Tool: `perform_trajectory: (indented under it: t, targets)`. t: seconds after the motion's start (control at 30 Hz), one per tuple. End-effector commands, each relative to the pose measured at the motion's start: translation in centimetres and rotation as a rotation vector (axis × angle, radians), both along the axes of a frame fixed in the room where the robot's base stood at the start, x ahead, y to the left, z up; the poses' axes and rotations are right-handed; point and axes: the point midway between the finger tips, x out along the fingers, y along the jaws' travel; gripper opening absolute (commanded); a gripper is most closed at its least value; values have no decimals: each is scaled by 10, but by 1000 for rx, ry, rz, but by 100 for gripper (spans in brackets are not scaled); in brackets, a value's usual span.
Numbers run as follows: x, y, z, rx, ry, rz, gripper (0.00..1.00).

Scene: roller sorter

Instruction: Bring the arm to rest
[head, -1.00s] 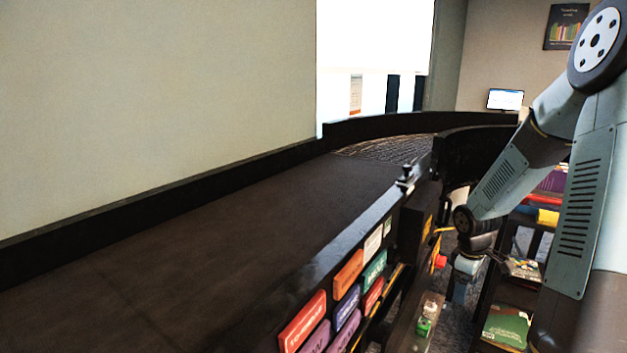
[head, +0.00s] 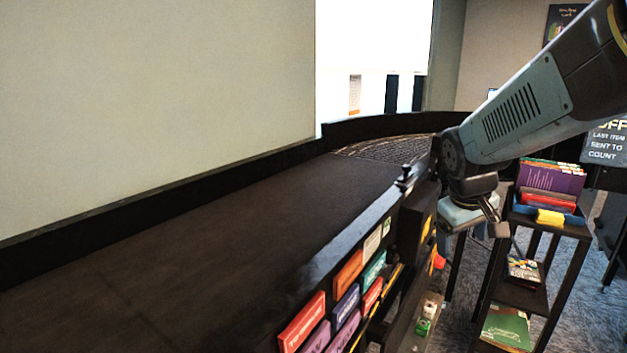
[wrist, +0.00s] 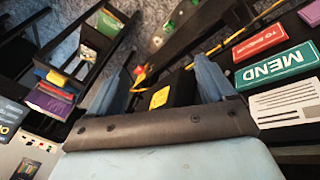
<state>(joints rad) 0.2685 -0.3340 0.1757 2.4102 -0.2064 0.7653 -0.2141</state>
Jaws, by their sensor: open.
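My gripper (head: 475,215) hangs at the end of my arm, beside the right side of the dark sorter (head: 250,235) in the head view. In the wrist view the two blue-grey fingers of my gripper (wrist: 163,80) stand apart with nothing held between them. A black box with a yellow label (wrist: 160,97) shows beyond the gap. My arm comes in from the upper right of the head view, bent at the wrist.
Coloured signs, including a teal MEND plate (wrist: 278,65), line the sorter's side. Carpet (head: 570,300) is open at the lower right.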

Motion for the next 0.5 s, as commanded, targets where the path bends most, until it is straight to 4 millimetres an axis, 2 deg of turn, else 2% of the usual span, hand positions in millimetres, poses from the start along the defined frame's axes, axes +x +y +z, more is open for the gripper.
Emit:
perform_trajectory:
  t: [0.2, 0.5]
  targets:
    - [-41, 25, 31, 88, -104, -74, 83]
    - [-94, 50, 57, 248, -208, -149, 83]
